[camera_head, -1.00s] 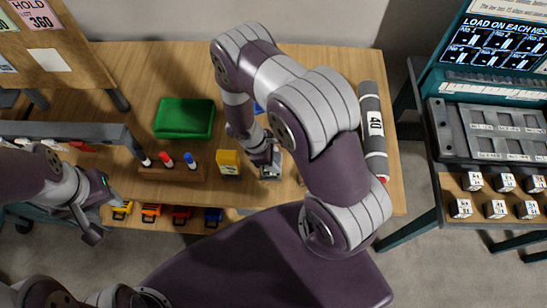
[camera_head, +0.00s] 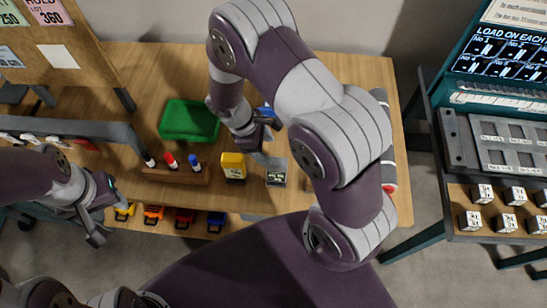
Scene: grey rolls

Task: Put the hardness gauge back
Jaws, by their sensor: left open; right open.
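A small grey boxy device with a pale label or display face (camera_head: 276,172), which looks like the hardness gauge, sits near the front edge of the wooden table (camera_head: 345,62). A yellow block-shaped item with a label (camera_head: 233,166) stands just left of it; I cannot tell for sure which of the two is the gauge. My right gripper (camera_head: 264,141) is open, above and behind the grey device and apart from it. My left gripper (camera_head: 104,215) is open and empty at the lower left, in front of the table.
A green tray (camera_head: 189,120) lies behind a wooden holder with markers (camera_head: 174,175). A dark grey roll (camera_head: 388,165) lies at the table's right end, partly hidden by my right arm. Coloured clips (camera_head: 154,213) hang along the front edge. A teal-framed stand (camera_head: 448,140) is at right.

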